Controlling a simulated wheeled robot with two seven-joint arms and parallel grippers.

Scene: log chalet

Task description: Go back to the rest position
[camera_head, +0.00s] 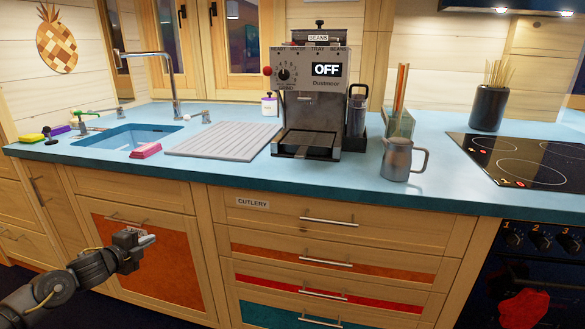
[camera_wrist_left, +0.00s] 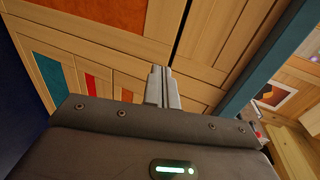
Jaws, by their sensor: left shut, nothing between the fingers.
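My left gripper (camera_head: 146,240) is at the lower left of the head view, in front of the orange cabinet door (camera_head: 150,262) and below the counter edge. Its fingers are together and hold nothing. In the left wrist view the closed fingers (camera_wrist_left: 162,88) point toward the wooden cabinet fronts. My right gripper is not in view.
The blue counter (camera_head: 230,190) holds a sink (camera_head: 130,137), a coffee machine (camera_head: 310,95) reading OFF, a metal jug (camera_head: 398,160) and a hob (camera_head: 525,160). Drawers with bar handles (camera_head: 328,221) are below. An oven (camera_head: 540,270) stands at right.

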